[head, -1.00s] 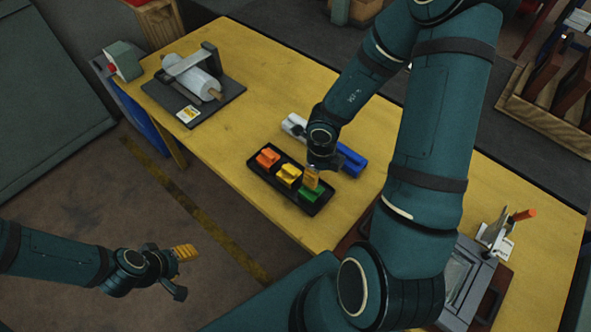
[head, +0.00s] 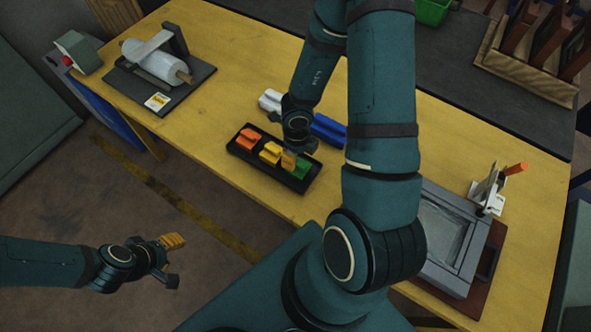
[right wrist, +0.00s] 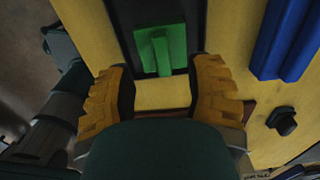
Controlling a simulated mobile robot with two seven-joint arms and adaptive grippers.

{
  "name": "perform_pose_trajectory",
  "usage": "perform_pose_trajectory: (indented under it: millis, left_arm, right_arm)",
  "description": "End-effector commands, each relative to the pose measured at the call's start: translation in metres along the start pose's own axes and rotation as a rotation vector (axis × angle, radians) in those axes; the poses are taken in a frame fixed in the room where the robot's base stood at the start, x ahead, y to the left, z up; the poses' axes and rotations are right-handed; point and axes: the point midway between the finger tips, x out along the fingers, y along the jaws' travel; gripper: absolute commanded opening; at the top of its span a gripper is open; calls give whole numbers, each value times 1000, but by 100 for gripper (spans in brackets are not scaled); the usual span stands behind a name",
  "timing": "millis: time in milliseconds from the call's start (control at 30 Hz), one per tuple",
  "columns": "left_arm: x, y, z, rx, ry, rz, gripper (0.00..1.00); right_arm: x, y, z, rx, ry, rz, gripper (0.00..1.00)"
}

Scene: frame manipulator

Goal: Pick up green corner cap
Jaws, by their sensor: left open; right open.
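The green corner cap (head: 301,170) sits in the right-hand compartment of a black tray (head: 238,153) on the yellow table. In the right wrist view the green cap (right wrist: 161,52) lies ahead of and between the two yellow fingers of my right gripper (right wrist: 162,90), which are spread apart and empty. In the head view my right gripper (head: 289,160) is at the tray's right end, over or beside the green cap; its arm partly hides it. My left gripper (head: 172,256) is open and empty, out over the floor left of the table.
An orange cap (head: 247,139) and a yellow cap (head: 270,152) sit in the other tray compartments. A blue bar (head: 329,130) and a white piece (head: 270,101) lie behind the tray. A roll stand (head: 157,64) is at far left, a grey machine (head: 450,235) at right.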

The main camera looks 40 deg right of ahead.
Motion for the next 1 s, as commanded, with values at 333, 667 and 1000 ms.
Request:
perform_pose_trajectory:
  millis: [333,667,1000]
  left_arm:
    - [33,-11,4,-1,1,-6,47]
    - [35,-12,4,-1,1,-7,47]
    - [35,-12,4,0,0,-7,47]
  right_arm:
    - [46,-2,2,-3,1,0,53]
    - [49,-2,2,-1,0,0,53]
    - [49,-2,2,-1,0,0,0]
